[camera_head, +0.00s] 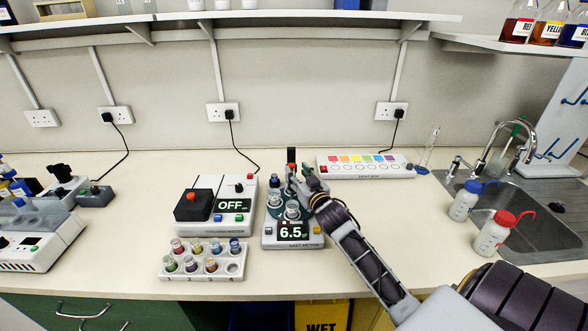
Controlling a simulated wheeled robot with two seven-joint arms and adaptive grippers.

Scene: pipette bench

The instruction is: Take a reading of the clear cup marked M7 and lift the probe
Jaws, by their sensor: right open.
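The meter (293,241) stands mid-bench, and its dark display reads 6.5. Small clear cups stand on a dark round holder on the meter, one at the front (292,210) and one at the left (274,198). Their marks are too small to read, so I cannot tell which is M7. A dark upright part with a red piece (291,156) rises behind the cups and may belong to the probe. My right gripper (296,182) is open just above the back of the holder and partly hides it. I cannot tell whether it touches the probe. My left gripper is out of view.
A unit showing OFF (216,207) stands left of the meter, with a rack of coloured vials (203,273) before it. A long box with coloured squares (365,172) lies behind right. Wash bottles (492,233) and a sink (545,222) are at right.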

